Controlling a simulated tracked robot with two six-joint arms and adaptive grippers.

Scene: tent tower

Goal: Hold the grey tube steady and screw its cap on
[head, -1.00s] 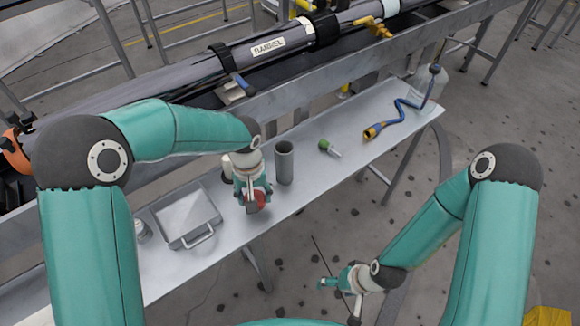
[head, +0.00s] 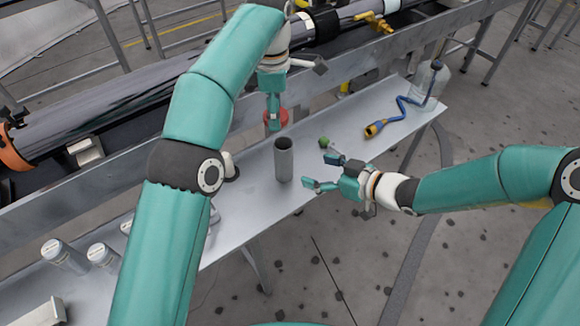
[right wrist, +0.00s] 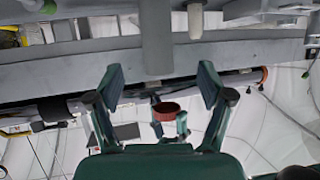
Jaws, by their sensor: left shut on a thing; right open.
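The grey tube (head: 284,162) stands upright on the bench, its open top facing up. It also shows in the right wrist view (right wrist: 156,38), in line with the gap between my fingers. My left gripper (head: 274,112) is shut on the red cap (head: 277,122) and holds it above and just behind the tube, apart from it. The red cap also shows in the right wrist view (right wrist: 166,111). My right gripper (head: 322,171) is open and empty to the right of the tube, its two fingers spread towards it without visible contact.
The long bench (head: 250,210) runs diagonally. A green-topped item (head: 324,142) lies close behind my right gripper. A blue hose (head: 410,102) with a yellow end and a clear jar (head: 430,80) are farther right. White canisters (head: 64,256) stand at left. A dark barrel assembly lies behind.

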